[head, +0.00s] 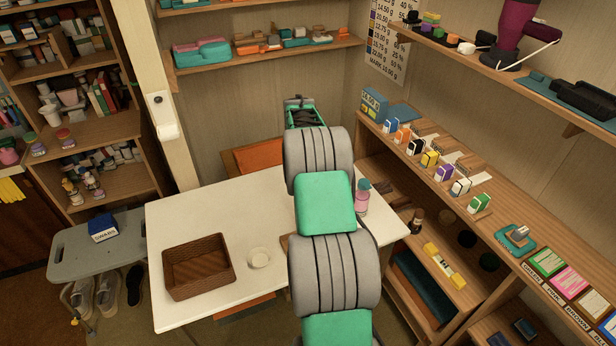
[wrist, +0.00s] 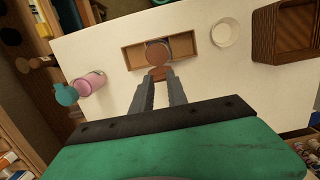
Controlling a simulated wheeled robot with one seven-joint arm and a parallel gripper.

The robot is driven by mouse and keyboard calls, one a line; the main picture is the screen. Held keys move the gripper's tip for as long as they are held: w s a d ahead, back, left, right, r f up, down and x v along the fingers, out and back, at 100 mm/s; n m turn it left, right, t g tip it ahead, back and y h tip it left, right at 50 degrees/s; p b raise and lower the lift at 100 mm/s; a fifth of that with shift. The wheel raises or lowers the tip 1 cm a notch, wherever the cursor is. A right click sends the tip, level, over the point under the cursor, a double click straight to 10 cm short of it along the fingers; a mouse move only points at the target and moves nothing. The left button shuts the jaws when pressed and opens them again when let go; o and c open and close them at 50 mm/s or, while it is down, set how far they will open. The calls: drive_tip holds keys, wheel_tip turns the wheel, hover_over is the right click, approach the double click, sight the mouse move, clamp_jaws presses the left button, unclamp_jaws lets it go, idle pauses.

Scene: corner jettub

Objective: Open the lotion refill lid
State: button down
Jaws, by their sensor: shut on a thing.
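In the wrist view my gripper (wrist: 158,77) points down over the white table, its two grey fingers close together. They are shut on a small reddish-brown piece (wrist: 160,72). A brown round top (wrist: 157,50) shows just beyond it, over a shallow wooden tray (wrist: 133,56). I cannot tell whether the two brown parts are one thing, or which is the lotion refill lid. A pink bottle (wrist: 90,82) with a teal top (wrist: 66,95) stands left of the fingers, apart from them. It also shows in the head view (head: 362,201). My arm hides the gripper there.
A small cream bowl (wrist: 225,32) and a brown wicker basket (wrist: 287,35) are on the table to the right of the tray. In the head view the white table (head: 215,210) has bare room at its left. A shelf unit (head: 430,210) borders the table's right side.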

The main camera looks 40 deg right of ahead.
drive_tip(key=shift+w+d+f+g+p, duration=0.15)
drive_tip(key=shift+w+g+p, duration=0.2)
drive_tip(key=shift+p, duration=0.8)
drive_tip(key=shift+s+f, duration=0.1)
drive_tip(key=c, duration=1.3)
unclamp_jaws()
